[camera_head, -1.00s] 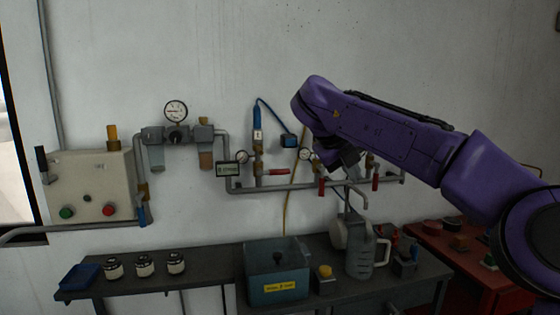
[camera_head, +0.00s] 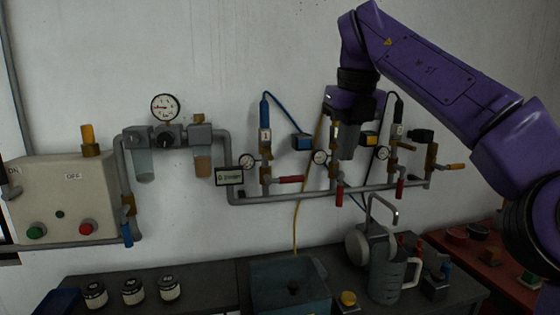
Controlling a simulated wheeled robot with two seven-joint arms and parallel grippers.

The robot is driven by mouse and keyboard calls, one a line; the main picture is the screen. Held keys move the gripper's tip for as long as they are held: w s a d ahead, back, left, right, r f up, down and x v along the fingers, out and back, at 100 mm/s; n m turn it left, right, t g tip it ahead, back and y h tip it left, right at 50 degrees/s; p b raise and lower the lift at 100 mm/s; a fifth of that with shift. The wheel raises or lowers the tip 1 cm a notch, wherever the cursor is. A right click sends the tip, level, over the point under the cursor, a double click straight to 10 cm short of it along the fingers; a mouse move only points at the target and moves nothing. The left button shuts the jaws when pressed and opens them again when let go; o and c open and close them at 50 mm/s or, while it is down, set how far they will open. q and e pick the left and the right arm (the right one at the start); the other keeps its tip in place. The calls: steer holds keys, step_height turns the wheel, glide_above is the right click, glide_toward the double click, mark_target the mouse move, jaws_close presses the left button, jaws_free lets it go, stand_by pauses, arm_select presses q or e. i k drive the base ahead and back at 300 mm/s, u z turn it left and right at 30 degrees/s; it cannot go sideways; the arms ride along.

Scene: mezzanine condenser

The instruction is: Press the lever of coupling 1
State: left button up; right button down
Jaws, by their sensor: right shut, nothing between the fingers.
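Coupling 1 (camera_head: 265,134) is a blue upright body with a white "1" label, on a brass fitting on the wall pipe. A blue hose loops from its top to a small blue box. A red handle (camera_head: 290,179) lies level at the foot of this branch; I cannot make out a separate lever on the coupling. My right gripper (camera_head: 347,152) points down in front of the pipe, to the right of coupling 1 and apart from it. It is shut and empty, and it hides part of the middle branch. My left gripper is out of view.
A second labelled coupling (camera_head: 397,120) stands right of my gripper. A small gauge (camera_head: 247,161) sits left of coupling 1. A grey jug (camera_head: 388,277) and a blue-grey tank (camera_head: 290,285) stand on the bench below. The wall above coupling 1 is clear.

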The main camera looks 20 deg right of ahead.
mark_target(299, 178)
steer(key=i, duration=0.9)
steer(key=z, duration=0.05)
